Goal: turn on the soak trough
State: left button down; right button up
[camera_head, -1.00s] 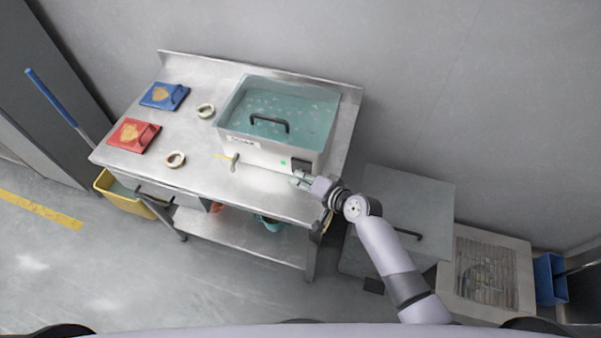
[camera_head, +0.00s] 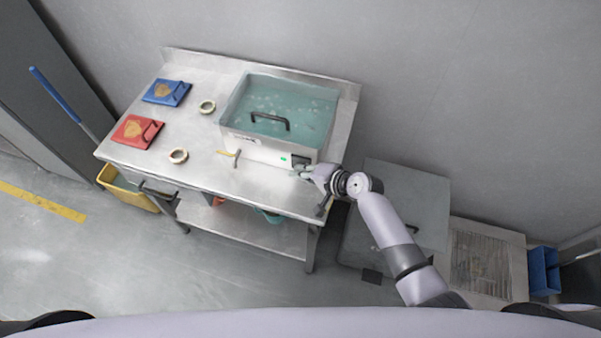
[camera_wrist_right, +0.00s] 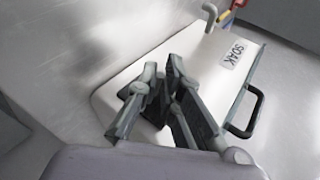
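The soak trough (camera_head: 275,148) is a white box with a teal see-through lid and a black lid handle, standing on the steel table. Its front has a small dark panel (camera_head: 301,160) at the right end and a green mark (camera_head: 284,158) beside it. My right gripper (camera_head: 303,173) is at the front right corner, close to the dark panel; contact cannot be told. In the right wrist view my gripper's fingers (camera_wrist_right: 161,68) lie in front of the trough's white face, with a SOAK label (camera_wrist_right: 236,54) beyond. The fingers hold nothing visible and hide the panel. My left gripper is not in view.
The steel table (camera_head: 205,68) also holds a blue pad (camera_head: 166,92), a red pad (camera_head: 137,131), two ring-shaped things and a tap-like fitting (camera_head: 236,157). A grey bin (camera_head: 405,190) stands right of the table. A yellow tub (camera_head: 125,190) is at left.

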jog(key=o, duration=0.4)
jog(key=shift+o, duration=0.2)
jog(key=v, duration=1.2)
